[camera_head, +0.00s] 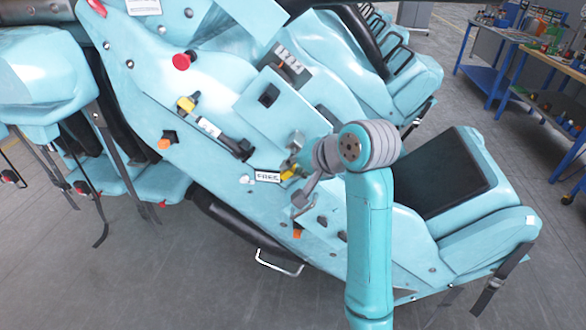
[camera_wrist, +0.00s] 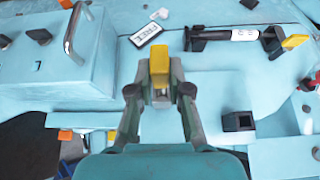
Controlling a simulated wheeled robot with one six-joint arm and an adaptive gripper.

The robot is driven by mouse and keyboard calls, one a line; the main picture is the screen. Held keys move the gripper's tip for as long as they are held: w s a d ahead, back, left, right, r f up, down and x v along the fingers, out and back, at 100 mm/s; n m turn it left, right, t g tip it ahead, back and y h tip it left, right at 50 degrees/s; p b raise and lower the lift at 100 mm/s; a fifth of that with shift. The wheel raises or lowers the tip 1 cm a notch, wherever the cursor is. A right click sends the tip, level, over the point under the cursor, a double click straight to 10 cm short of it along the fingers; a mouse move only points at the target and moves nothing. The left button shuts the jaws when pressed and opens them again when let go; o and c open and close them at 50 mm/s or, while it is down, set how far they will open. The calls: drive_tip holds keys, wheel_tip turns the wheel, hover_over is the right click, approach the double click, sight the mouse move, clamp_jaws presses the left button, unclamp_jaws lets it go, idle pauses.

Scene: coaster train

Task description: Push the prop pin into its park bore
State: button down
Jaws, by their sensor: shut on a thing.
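My gripper (camera_head: 290,174) is in front of the light-blue side panel of the coaster car. In the wrist view my gripper (camera_wrist: 160,88) is shut on a yellow block-shaped piece, the visible part of the prop pin (camera_wrist: 159,66). The pin's yellow also shows in the head view (camera_head: 288,173), beside the FREE label. The pin's far end is hidden, so I cannot tell whether it is in a bore. A black block with a square opening (camera_wrist: 238,121) is at lower right in the wrist view. I cannot tell which opening is the park bore.
The FREE label (camera_wrist: 149,33) lies just beyond my gripper. A black rod with a white label (camera_wrist: 235,35) and a yellow end (camera_wrist: 295,41) is to its right. A raised blue panel (camera_wrist: 72,70) with black knobs stands at left. A red knob (camera_head: 181,62) juts from the car.

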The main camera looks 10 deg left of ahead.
drive_tip(key=shift+w+d, duration=0.1)
drive_tip(key=shift+w, duration=2.6)
drive_tip(key=c, duration=1)
unclamp_jaws()
drive_tip(key=v, duration=1.2)
